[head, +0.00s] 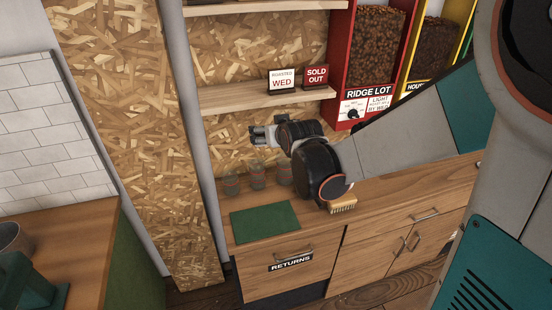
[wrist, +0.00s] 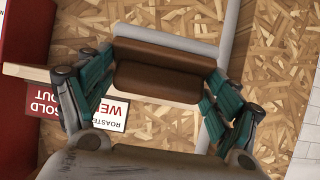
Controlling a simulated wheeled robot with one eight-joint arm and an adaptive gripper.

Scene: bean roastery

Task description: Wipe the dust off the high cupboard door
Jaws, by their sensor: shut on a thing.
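The block is held crosswise between the fingers, apart from the wall behind. In the head view I cannot make out the block clearly. I cannot identify a high cupboard door or any dust in either view.
A wooden counter (head: 225,220) holds a green mat (head: 265,222), glass jars (head: 257,176) and a brush (head: 343,205). The lower shelf (head: 235,98) carries WED (head: 283,80) and SOLD OUT (head: 316,78) signs. Bean dispensers (head: 372,45) stand right. Another counter (head: 70,225) is at left.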

